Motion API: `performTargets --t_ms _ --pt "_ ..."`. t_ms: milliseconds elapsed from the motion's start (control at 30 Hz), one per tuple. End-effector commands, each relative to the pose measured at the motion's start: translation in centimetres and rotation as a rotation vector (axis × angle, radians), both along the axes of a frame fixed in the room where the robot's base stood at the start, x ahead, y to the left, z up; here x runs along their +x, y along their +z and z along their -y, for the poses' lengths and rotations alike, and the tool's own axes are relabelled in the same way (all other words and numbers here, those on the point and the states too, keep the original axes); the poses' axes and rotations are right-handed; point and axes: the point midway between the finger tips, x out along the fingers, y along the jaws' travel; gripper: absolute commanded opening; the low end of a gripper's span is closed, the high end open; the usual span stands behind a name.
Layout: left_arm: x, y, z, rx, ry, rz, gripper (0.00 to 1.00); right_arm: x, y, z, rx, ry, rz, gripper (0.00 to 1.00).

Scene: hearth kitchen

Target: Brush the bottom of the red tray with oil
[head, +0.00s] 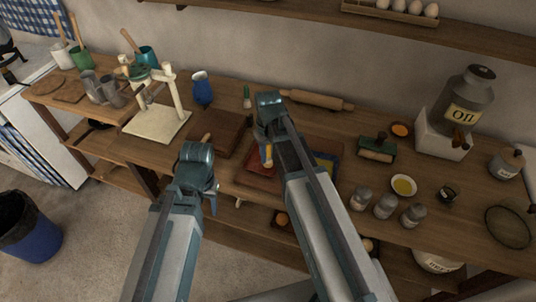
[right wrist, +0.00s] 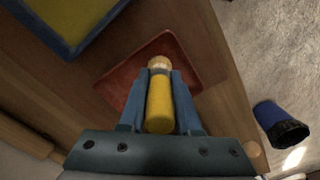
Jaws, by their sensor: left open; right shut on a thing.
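The red tray (head: 259,181) lies on the wooden counter, partly hidden by my right arm; in the right wrist view its flat bottom (right wrist: 122,86) shows. My right gripper (right wrist: 160,95) is shut on a brush with a yellow handle (right wrist: 160,108). The brush's pale bristle end (right wrist: 159,63) appears over the tray; whether it touches the bottom I cannot tell. A small white bowl of yellow liquid (head: 403,185) stands to the right on the counter. My left gripper (head: 212,200) is open and empty, in front of the counter's edge.
A blue-rimmed yellow tray (head: 326,166) lies right of the red one, and a brown board (head: 219,133) lies left of it. A rolling pin (head: 317,100) lies behind. Several grey jars (head: 385,205) stand at right. A blue bin (head: 30,228) stands on the floor.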

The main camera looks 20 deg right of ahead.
Motion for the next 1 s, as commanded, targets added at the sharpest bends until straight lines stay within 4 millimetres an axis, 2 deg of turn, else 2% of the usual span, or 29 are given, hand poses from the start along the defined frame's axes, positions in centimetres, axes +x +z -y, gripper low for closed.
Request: performTargets --t_ms 1000 --pt "0.0 -1.8 0.0 0.0 0.0 0.0 0.5 0.0 -1.8 0.0 0.0 0.0 0.0 0.0"
